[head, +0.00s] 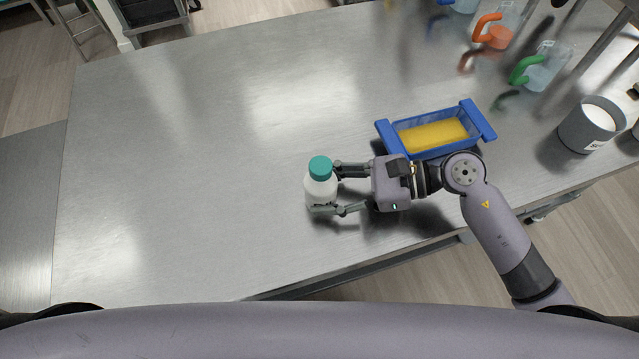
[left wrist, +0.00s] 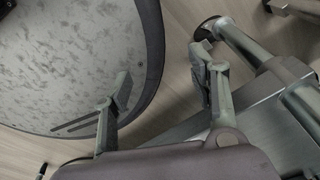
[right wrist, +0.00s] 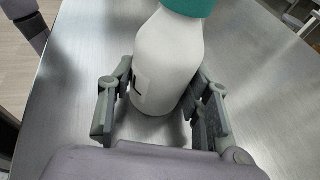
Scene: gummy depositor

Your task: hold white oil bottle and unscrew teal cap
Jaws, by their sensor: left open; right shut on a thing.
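The white oil bottle (head: 322,189) stands upright near the front middle of the steel table, with its teal cap (head: 320,167) on top. My right gripper (head: 330,190) is shut on the bottle's body from the right, below the cap. In the right wrist view the white bottle (right wrist: 168,65) is between the two fingers, and the teal cap (right wrist: 190,6) is cut off by the top edge. My left gripper (left wrist: 162,95) is open and empty in its wrist view, away from the bottle. It is not in the head view.
A blue tray (head: 383,139) with a yellow slab (head: 432,135) lies just behind my right gripper. A grey tub (head: 577,133) with white contents stands at the right. Jugs with orange (head: 487,27) and green (head: 524,69) handles stand at the back right. The table's left side is clear.

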